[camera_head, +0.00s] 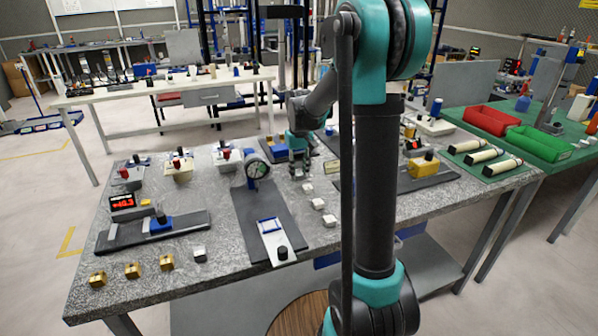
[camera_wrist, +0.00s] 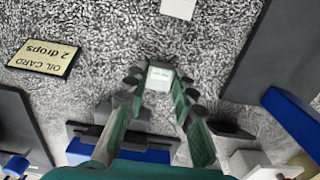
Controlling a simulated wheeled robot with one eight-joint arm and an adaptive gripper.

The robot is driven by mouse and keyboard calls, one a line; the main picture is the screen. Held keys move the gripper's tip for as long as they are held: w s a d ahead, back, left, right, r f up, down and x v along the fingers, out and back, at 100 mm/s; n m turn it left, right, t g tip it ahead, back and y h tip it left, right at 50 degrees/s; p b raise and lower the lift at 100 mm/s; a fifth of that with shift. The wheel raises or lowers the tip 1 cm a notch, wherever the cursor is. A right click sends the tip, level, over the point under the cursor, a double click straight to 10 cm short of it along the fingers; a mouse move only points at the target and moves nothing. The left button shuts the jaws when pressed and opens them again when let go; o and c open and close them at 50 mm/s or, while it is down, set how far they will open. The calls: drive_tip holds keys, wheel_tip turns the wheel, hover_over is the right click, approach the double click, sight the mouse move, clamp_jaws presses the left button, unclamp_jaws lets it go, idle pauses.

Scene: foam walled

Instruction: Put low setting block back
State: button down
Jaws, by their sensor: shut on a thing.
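My gripper (camera_wrist: 160,85) points down over the speckled grey bench top and is shut on a small white block (camera_wrist: 160,77), held between its fingertips. The writing on the block is too small to read. In the head view my gripper (camera_head: 299,168) is beyond a row of small white blocks, just right of the round dial gauge (camera_head: 257,169). The held block cannot be made out there. The row has a far block (camera_head: 307,188), a middle block (camera_head: 317,204) and a near block (camera_head: 329,220). Another white block (camera_wrist: 178,8) shows at the wrist view's top edge.
The dial gauge stands on a dark plate (camera_head: 252,209). A card reading "OIL CARD 2 drops" (camera_wrist: 43,57) lies on the bench. Brass blocks (camera_head: 132,270), a red digital readout (camera_head: 122,202) and a yellow block (camera_head: 424,165) are elsewhere. Bare bench (camera_head: 225,240) shows left of the plate.

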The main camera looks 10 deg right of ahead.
sight(299, 174)
drive_tip(key=c, duration=1.3)
unclamp_jaws()
drive_tip(key=shift+f, duration=0.1)
drive_tip(key=shift+o, duration=0.2)
wheel_tip(299, 174, up, 12)
